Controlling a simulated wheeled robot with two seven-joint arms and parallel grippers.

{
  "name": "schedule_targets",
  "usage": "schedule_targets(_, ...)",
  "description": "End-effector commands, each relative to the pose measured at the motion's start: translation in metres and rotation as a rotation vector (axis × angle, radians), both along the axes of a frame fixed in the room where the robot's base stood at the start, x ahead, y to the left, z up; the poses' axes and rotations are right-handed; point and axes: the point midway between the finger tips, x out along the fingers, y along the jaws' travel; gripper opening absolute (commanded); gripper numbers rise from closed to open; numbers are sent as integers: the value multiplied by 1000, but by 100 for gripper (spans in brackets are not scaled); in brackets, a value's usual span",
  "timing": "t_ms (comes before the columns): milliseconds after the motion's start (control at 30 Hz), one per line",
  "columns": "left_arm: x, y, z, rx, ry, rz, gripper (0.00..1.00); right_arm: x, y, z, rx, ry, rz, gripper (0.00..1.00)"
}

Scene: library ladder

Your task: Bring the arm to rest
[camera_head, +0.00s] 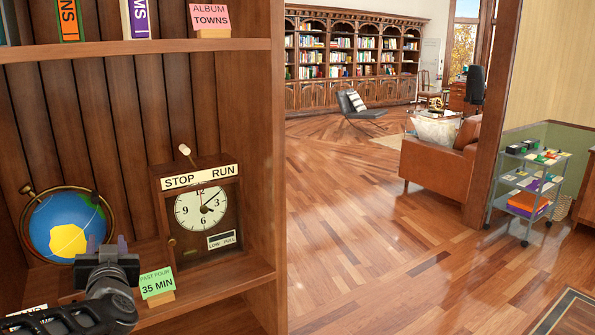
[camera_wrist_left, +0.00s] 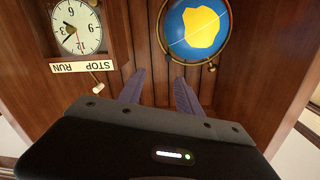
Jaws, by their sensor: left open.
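My left gripper (camera_head: 107,245) is in front of the lower shelf of a wooden bookcase, between a globe and a clock box. In the left wrist view its two dark purple fingers (camera_wrist_left: 158,88) stand apart with nothing between them. The globe (camera_head: 60,222) is blue with a yellow patch; it also shows in the left wrist view (camera_wrist_left: 180,22). The wooden clock box (camera_head: 170,228) carries a STOP RUN label and a lever leaning to the STOP side. Its dial shows in the left wrist view (camera_wrist_left: 75,25). My right gripper is not in view.
A green note reading 35 MIN (camera_head: 157,283) stands at the shelf's front edge, close right of my gripper. The upper shelf (camera_head: 140,48) holds books and a pink ALBUM TOWNS card (camera_head: 210,18). Open wooden floor (camera_head: 370,220) lies to the right, with a cart (camera_head: 525,190) and a brown sofa (camera_head: 437,160).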

Motion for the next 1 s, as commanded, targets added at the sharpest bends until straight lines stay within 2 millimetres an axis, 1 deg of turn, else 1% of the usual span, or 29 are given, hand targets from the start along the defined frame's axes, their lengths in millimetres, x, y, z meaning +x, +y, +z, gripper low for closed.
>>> schedule_targets(67, 3, -8, -6, -50, -15, -30, 41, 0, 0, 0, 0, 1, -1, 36)
schedule_targets(133, 7, -18, -20, -110, -17, -66, 41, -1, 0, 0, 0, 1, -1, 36)
schedule_targets(267, 15, -42, -60, -227, 12, -132, 41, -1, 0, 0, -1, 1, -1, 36)
schedule_targets(367, 20, -65, -99, -318, 59, -182, 41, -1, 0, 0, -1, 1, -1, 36)
schedule_targets(467, 20, -94, -148, -424, 130, -233, 41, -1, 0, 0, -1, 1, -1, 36)
schedule_targets(567, 11, -134, -212, -555, 239, -285, 41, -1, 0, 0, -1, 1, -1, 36)
schedule_targets(600, 5, -151, -240, -609, 290, -302, 41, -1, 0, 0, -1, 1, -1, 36)
schedule_targets(667, -10, -178, -281, -688, 374, -323, 41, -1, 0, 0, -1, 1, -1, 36)
schedule_targets(700, -23, -195, -307, -737, 432, -333, 41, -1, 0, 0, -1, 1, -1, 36)
schedule_targets(767, -45, -221, -344, -807, 523, -345, 41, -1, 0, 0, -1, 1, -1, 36)
schedule_targets(800, -62, -238, -368, -850, 587, -351, 41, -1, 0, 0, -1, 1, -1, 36)
schedule_targets(867, -91, -262, -401, -908, 685, -356, 41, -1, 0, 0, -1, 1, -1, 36)
schedule_targets(900, -112, -278, -421, -941, 752, -359, 41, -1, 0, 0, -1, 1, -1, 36)
schedule_targets(967, -147, -300, -449, -985, 857, -362, 41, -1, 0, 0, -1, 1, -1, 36)
schedule_targets(1000, -170, -314, -466, -1007, 924, -365, 41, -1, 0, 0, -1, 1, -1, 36)
